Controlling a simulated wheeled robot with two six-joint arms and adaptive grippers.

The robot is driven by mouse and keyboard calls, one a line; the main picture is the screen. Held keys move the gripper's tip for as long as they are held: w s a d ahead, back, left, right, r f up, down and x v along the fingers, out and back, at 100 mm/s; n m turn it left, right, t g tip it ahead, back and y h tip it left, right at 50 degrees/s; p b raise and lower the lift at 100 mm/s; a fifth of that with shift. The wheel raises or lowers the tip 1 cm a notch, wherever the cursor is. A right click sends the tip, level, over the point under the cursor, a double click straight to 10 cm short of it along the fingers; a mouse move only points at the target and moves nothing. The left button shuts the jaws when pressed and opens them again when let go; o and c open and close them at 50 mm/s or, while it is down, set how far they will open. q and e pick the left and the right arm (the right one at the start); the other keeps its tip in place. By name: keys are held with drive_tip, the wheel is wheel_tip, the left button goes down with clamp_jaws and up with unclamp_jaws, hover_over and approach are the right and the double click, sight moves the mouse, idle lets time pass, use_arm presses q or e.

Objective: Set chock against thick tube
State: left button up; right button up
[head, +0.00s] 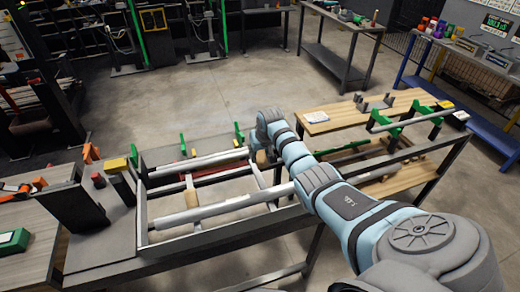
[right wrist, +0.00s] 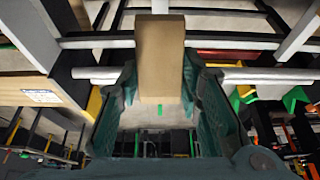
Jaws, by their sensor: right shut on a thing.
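My right gripper (right wrist: 160,82) is shut on a tan block-shaped chock (right wrist: 160,52), with a dark green finger on each side. In the head view a little of the tan chock (head: 262,157) shows below my right wrist, over the frame's right part; the fingers are mostly hidden there. A thick grey tube (head: 225,208) lies along the front of the metal frame. A pale tube (right wrist: 100,73) passes behind the chock in the right wrist view; I cannot tell whether they touch. My left gripper is not in view.
Another grey tube (head: 200,162) lies along the back of the frame. A tan piece (head: 191,193) sits by the front tube. Green uprights (head: 183,145) stand at the back edge. A wooden-topped table (head: 340,125) stands to the right, with green brackets (head: 410,122).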

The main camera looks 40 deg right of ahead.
drive_tip(key=shift+s+a+f+b, duration=0.1)
drive_tip(key=shift+s+f+b, duration=0.1)
drive_tip(key=shift+f, duration=0.35)
drive_tip(key=shift+s+f+b, duration=0.1)
drive_tip(key=shift+f+b, duration=0.1)
drive_tip(key=shift+f, duration=0.35)
drive_tip(key=shift+s+a+f+b, duration=0.15)
drive_tip(key=shift+f+b, duration=0.6)
drive_tip(key=shift+f, duration=0.6)
drive_tip(key=shift+s+d+f+b, duration=0.1)
drive_tip(key=shift+f+b, duration=0.6)
drive_tip(key=shift+f, duration=0.65)
drive_tip(key=shift+s+f, duration=0.15)
drive_tip(key=shift+f, duration=0.05)
drive_tip(key=shift+s+a+f+p, duration=0.3)
drive_tip(key=shift+s+p, duration=0.1)
drive_tip(key=shift+p, duration=0.35)
drive_tip(key=shift+s+f, duration=0.4)
drive_tip(key=shift+s, duration=0.05)
drive_tip(key=o, duration=1.2)
